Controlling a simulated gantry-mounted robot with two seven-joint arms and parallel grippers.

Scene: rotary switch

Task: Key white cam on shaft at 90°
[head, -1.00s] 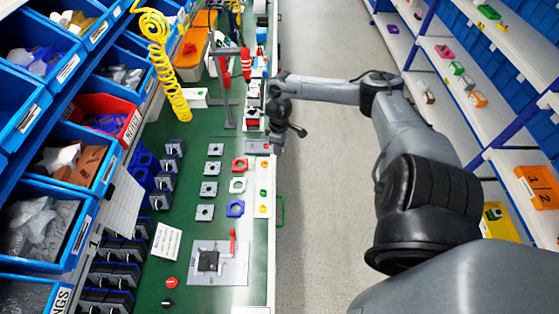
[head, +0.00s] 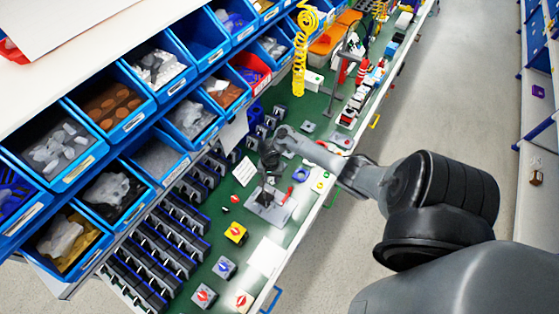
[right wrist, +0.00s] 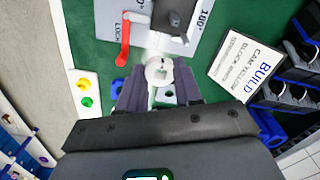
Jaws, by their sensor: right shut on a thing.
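My right gripper (right wrist: 160,92) is shut on the white cam (right wrist: 158,72), which sits between its fingertips in the right wrist view. In the head view my right gripper (head: 269,160) points down over the bench, and the cam is too small or hidden to make out. The grey fixture plate (right wrist: 98,20) lies just beyond the cam, with "LOCK" and "180°" printed on it. It carries a dark block with a shaft (right wrist: 175,18) and a red lever (right wrist: 123,42). The plate also shows in the head view (head: 277,213). The cam appears apart from the shaft. My left gripper is not in view.
A printed build card (right wrist: 245,70) lies beside the plate. A blue ring part (head: 300,174) is to its right. Blue bins (head: 125,100) line the left side.

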